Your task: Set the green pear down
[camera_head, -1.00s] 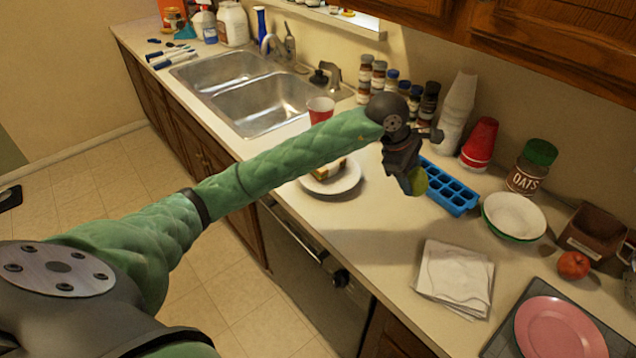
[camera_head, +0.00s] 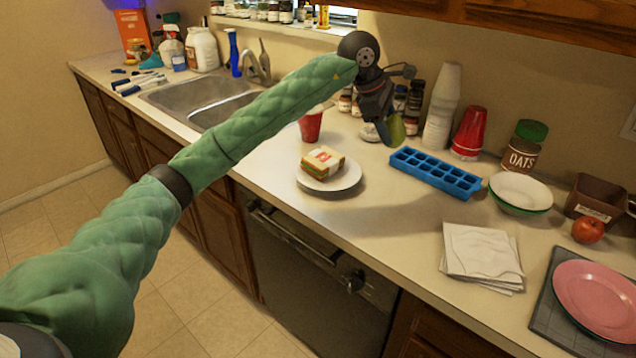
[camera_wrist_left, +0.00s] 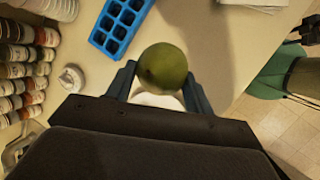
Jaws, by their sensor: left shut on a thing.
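The green pear (camera_head: 396,130) is held in my left gripper (camera_head: 386,122), above the counter near the blue ice cube tray (camera_head: 434,173). In the left wrist view the pear (camera_wrist_left: 163,68) sits between the two fingers of my left gripper (camera_wrist_left: 158,82), which are shut on it. Part of the pear is hidden by the fingers in the head view. Its shadow falls on the counter below, so it hangs clear of the surface. My right gripper is not in view.
A white plate with a sandwich (camera_head: 323,161) and a red cup (camera_head: 311,124) stand left of the gripper. Spice jars, stacked cups (camera_head: 442,105) and an oats jar (camera_head: 524,146) line the wall. Napkins (camera_head: 482,254) lie at front right. Counter between plate and napkins is bare.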

